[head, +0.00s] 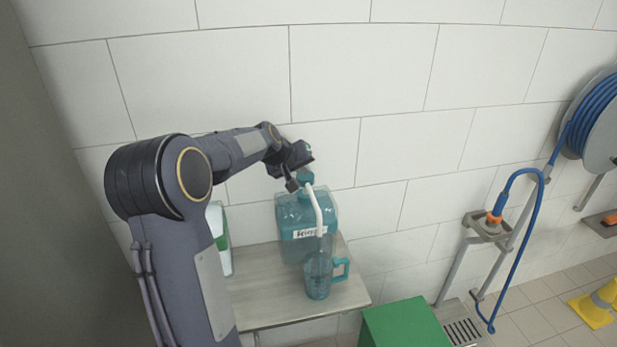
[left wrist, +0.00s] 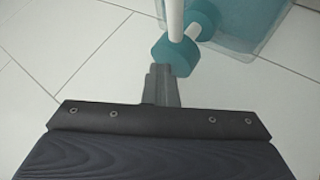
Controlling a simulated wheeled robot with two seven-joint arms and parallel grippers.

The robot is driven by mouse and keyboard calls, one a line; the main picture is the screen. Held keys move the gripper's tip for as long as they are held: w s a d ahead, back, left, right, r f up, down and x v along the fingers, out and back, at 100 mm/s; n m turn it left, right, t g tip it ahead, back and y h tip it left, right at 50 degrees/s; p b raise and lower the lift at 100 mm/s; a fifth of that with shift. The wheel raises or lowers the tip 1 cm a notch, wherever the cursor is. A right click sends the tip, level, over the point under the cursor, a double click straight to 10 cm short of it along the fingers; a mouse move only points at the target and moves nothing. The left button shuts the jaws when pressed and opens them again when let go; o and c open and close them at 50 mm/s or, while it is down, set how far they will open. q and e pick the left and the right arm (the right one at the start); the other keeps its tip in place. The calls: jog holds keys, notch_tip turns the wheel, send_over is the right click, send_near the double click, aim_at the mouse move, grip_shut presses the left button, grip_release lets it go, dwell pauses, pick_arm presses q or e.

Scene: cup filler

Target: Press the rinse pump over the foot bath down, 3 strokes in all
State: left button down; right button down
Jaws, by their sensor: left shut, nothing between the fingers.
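A translucent teal container (head: 292,217) with a white label stands on a small table (head: 265,262). A teal pump head (head: 306,176) with a white bent spout (head: 315,207) rises from its top. A translucent teal jug (head: 317,276) with a handle stands below the spout. My left gripper (head: 292,186) is shut and empty, close beside the pump head. In the left wrist view the shut fingertips (left wrist: 162,70) point at the teal pump head (left wrist: 176,54) and appear at or very near it; I cannot tell whether they touch. My right gripper is out of view.
A white and green container (head: 219,238) stands on the table's left, partly behind my arm. A green box (head: 404,325) is in front right. A blue hose (head: 541,205) on a stand, a hose reel (head: 597,115) and a yellow floor object (head: 594,306) are at right.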

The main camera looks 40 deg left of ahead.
pick_arm(q)
jog(key=shift+r, duration=0.3)
notch_tip(320, 180, up, 6)
jog(key=p, duration=0.4)
jog(key=shift+r+p, duration=0.1)
jog(key=shift+p, duration=0.25)
dwell(0.6)
jog(key=s+d+m+g+h+b, duration=0.1)
jog(key=s+d+m+h+b, duration=0.25)
jog(key=s+d, duration=1.4)
jog(key=s+d+f+m+g, duration=0.1)
jog(key=s+d+f+m, duration=0.1)
jog(key=s+d+f, duration=0.2)
jog(key=s+d+f+m+g, duration=0.1)
jog(key=s+d+f, duration=0.4)
jog(key=s, duration=0.6)
jog(key=shift+s+d+m+g+h, duration=0.15)
jog(key=shift+d+m+g+h, duration=0.3)
jog(key=shift+m, duration=0.3)
